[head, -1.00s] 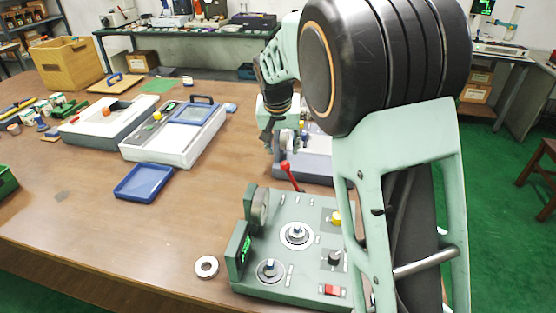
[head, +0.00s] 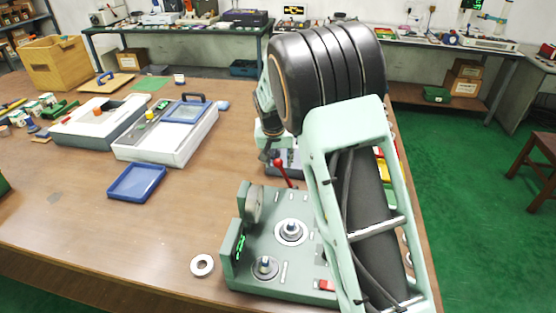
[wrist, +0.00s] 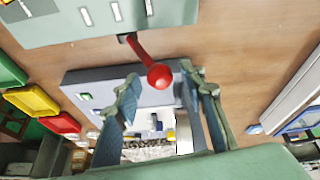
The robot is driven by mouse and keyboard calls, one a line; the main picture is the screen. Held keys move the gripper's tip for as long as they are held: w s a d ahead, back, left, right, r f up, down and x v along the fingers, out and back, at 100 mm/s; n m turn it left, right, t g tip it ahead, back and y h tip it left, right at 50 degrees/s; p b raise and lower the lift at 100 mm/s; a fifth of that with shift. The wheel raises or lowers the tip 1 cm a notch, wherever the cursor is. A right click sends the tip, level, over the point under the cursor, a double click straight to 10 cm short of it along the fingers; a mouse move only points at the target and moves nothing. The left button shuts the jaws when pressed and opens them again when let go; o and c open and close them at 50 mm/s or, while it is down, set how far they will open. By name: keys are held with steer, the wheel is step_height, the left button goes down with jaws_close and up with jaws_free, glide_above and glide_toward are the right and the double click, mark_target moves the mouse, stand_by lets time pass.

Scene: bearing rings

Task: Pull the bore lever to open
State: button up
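The bore lever is a red rod with a red ball knob (head: 279,162) at the back edge of the green bearing unit (head: 265,283). It also shows in the wrist view, where the red knob (wrist: 159,76) appears between the tips of my open fingers. My gripper (wrist: 162,88) is open and empty, with one finger to each side of the knob in the picture. I cannot tell whether a finger touches it. In the head view, my gripper (head: 267,153) is just behind and left of the knob, partly hidden by my arm. My arm also hides the unit's right side.
A grey device (wrist: 95,90) stands close behind the lever. A loose metal ring (head: 202,265) lies left of the unit. A blue tray (head: 136,182) and a white case (head: 150,150) lie further left. Bare table lies between tray and unit.

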jaws_close()
steer(key=shift+d, duration=0.1)
steer(key=d+y+b, duration=0.1)
steer(key=b, duration=0.1)
steer(key=d+y+b, duration=0.1)
steer(key=b, duration=0.1)
steer(key=d+y+b, duration=0.1)
steer(key=d+b, duration=0.1)
steer(key=shift+s+r+m+t, duration=0.2)
steer(key=shift+s+m+t, duration=0.1)
steer(key=shift+s+m, duration=0.1)
steer(key=s+d+f+m+t+y+b, duration=0.1)
steer(key=d+y+b, duration=0.4)
steer(key=b, duration=0.9)
steer(key=shift+s+d+f, duration=0.2)
steer(key=shift+s+d, duration=0.1)
steer(key=shift+d, duration=0.95)
steer(key=shift+o, duration=0.4)
jaws_free()
steer(key=shift+d+f, duration=0.1)
steer(key=shift+o, duration=0.3)
